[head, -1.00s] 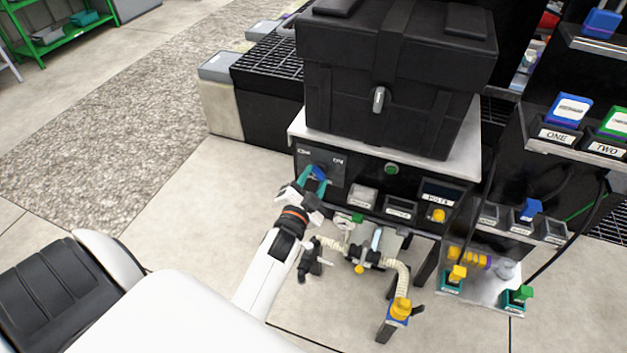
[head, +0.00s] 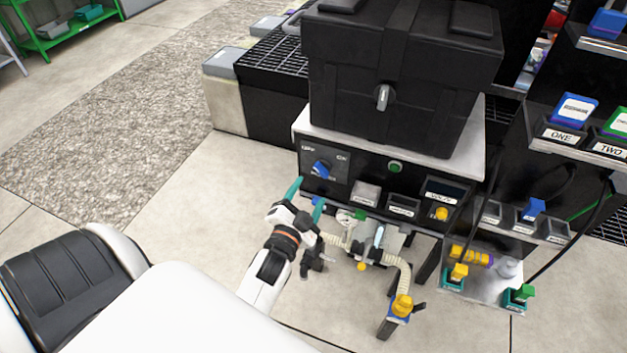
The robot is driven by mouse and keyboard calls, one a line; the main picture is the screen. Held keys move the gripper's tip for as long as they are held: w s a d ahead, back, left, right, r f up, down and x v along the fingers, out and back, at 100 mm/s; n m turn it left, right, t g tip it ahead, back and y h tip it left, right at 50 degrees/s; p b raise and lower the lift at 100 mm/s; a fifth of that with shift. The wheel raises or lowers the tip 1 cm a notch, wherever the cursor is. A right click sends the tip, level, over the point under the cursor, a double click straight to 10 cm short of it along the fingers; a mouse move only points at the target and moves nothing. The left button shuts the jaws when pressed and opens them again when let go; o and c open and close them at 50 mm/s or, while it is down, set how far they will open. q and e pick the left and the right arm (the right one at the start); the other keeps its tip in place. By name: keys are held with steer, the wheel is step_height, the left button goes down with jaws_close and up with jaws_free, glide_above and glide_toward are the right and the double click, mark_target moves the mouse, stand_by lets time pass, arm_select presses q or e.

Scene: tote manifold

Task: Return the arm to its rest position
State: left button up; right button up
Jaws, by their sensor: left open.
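My left gripper (head: 307,193) has teal fingertips and is open and empty. It is in front of the black control panel (head: 346,192), just below and left of the blue knob (head: 321,169). The gripper is apart from the knob, which sits on a panel marked OFF and ON and points up to the left. My white left arm (head: 262,295) reaches in from the bottom of the head view. My right gripper is not in the picture.
A large black case (head: 400,75) stands on the bench above the panel. Hoses and a yellow-topped fitting (head: 402,306) are to the right of my wrist. A shelf with bins marked ONE (head: 562,135) and TWO stands at right. Open floor lies left.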

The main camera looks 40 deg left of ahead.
arm_select(q)
steer(key=shift+s+d, duration=0.15)
steer(key=shift+s, duration=0.5)
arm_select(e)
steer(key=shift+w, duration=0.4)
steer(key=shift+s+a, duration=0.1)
